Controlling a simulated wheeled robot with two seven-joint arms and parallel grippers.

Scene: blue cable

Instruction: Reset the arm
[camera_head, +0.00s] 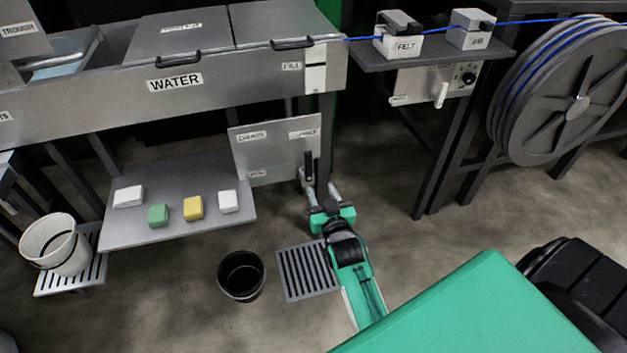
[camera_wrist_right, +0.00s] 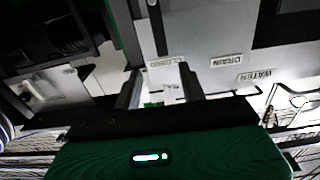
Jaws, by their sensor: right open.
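My right arm, green and black, reaches up from the lower middle of the head view. Its right gripper (camera_head: 318,184) is open and empty in front of the lower edge of a grey labelled panel (camera_head: 262,166). In the right wrist view the two fingers of the right gripper (camera_wrist_right: 160,88) stand apart, with labelled plates behind them and nothing between them that I can see held. The blue cable (camera_head: 362,38) runs along the top right, away from the gripper. My left gripper is not in view.
A grey WATER trough (camera_head: 120,99) is above a shelf (camera_head: 128,228) with several coloured blocks. A black bucket (camera_head: 257,289) and a floor grate (camera_head: 290,293) are near my right arm. A white bucket (camera_head: 70,256) stands left. A cable reel (camera_head: 540,136) stands at the right.

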